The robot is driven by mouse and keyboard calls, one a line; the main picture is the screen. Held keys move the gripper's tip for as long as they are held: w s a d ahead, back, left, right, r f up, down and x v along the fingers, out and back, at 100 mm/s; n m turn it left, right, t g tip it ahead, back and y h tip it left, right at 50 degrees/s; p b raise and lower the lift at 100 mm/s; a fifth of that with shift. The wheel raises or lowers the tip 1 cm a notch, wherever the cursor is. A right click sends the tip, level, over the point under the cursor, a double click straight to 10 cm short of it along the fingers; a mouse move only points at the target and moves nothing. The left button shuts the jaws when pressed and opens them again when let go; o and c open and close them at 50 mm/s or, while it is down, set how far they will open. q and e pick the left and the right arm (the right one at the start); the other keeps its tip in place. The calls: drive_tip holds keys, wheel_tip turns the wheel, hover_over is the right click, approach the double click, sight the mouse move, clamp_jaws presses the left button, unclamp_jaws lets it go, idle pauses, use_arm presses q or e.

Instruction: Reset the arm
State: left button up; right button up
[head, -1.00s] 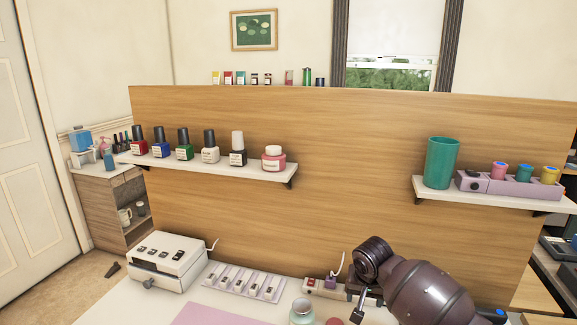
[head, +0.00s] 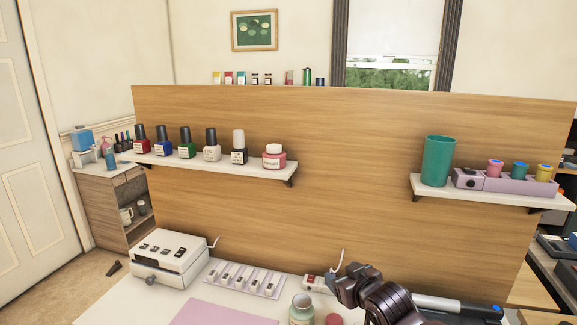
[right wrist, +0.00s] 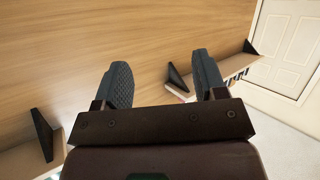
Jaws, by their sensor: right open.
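My right arm (head: 385,300) comes in at the bottom right of the head view, dark and jointed, low in front of the wooden panel; its fingertips cannot be made out there. In the right wrist view my right gripper (right wrist: 163,82) shows two dark textured fingers, spread apart with nothing between them. The wooden panel (right wrist: 90,55) lies beyond the fingers, apart from them as far as I can tell. My left gripper is not in view.
The left shelf (head: 215,167) holds several polish bottles; the right shelf (head: 480,190) holds a green cup (head: 437,160) and a purple holder. On the desk stand a white box (head: 168,258), a power strip (head: 318,284) and a glass jar (head: 301,308). The pink mat (head: 225,313) is clear.

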drive_tip(key=s+d+f+m+h, duration=0.1)
drive_tip(key=s+d+f, duration=0.3)
drive_tip(key=s, duration=0.7)
drive_tip(key=s+d+f+m+g+h, duration=0.1)
drive_tip(key=s+d+f+m+h, duration=0.1)
drive_tip(key=s+d+f, duration=0.3)
drive_tip(key=s+d+f+m+h, duration=0.1)
drive_tip(key=s+d+f, duration=0.4)
drive_tip(key=s+f, duration=0.6)
drive_tip(key=s+h, duration=0.1)
drive_tip(key=s, duration=0.6)
drive_tip(key=shift+s+d+f+m+g, duration=0.2)
drive_tip(key=shift+d+f+m+g, duration=0.05)
drive_tip(key=shift+m+g, duration=0.05)
